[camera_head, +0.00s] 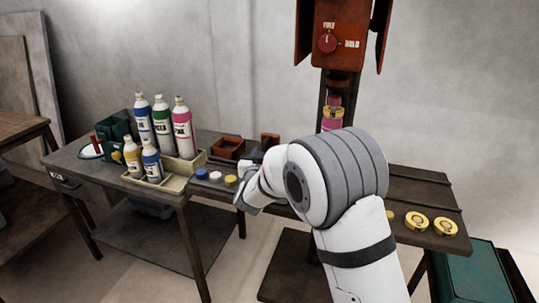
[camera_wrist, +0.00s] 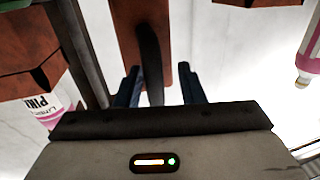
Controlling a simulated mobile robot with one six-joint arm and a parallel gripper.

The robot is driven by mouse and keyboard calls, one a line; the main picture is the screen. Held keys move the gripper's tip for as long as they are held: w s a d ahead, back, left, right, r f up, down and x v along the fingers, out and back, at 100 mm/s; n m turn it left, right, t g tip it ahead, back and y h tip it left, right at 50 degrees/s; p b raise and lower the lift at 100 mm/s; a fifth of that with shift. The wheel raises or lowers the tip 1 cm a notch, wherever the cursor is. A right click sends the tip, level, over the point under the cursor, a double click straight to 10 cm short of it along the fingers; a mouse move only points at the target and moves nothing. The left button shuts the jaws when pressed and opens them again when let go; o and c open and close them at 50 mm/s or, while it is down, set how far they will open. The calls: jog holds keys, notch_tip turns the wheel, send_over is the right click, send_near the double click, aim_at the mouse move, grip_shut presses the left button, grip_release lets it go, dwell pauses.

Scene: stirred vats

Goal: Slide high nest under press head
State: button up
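The press (camera_head: 340,35) is an orange-red housing with a red FREE/HOLD knob (camera_head: 327,43), at the top right in the head view. Its dark head (camera_head: 338,84) is above pink and yellow pieces (camera_head: 332,112); my arm hides the area below. I cannot tell for sure which piece is the high nest; a small orange-brown block (camera_head: 270,140) stands left of the press. In the wrist view my gripper (camera_wrist: 160,71) is open, with a blue finger on either side of a dark upright handle (camera_wrist: 150,60) on a brown plate (camera_wrist: 127,22). Contact is not visible. In the head view my arm hides the fingertips.
The dark bench (camera_head: 90,172) holds tall bottles (camera_head: 162,125) and small bottles (camera_head: 151,160) in a beige tray (camera_head: 190,175). An orange-brown tray (camera_head: 228,147) and several caps (camera_head: 216,177) lie closer to the press. Yellow-rimmed discs (camera_head: 445,226) lie at right.

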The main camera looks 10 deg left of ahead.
jog(key=s, duration=0.7)
jog(key=shift+s+d, duration=0.35)
jog(key=shift+d, duration=0.1)
jog(key=s+d+r+g+y+p, duration=0.1)
jog(key=s+d+r+g+p, duration=0.3)
jog(key=d, duration=0.4)
jog(key=s+d+r+g+y+p, duration=0.1)
jog(key=d+r+g+p, duration=0.2)
jog(key=d+r, duration=0.4)
jog(key=s+d+r+m+g+h+p, duration=0.1)
jog(key=s+d+g+h+p, duration=0.3)
jog(key=s+d, duration=1.6)
jog(key=s+g+p, duration=0.2)
jog(key=s+g, duration=0.2)
jog(key=shift+s+d, duration=0.25)
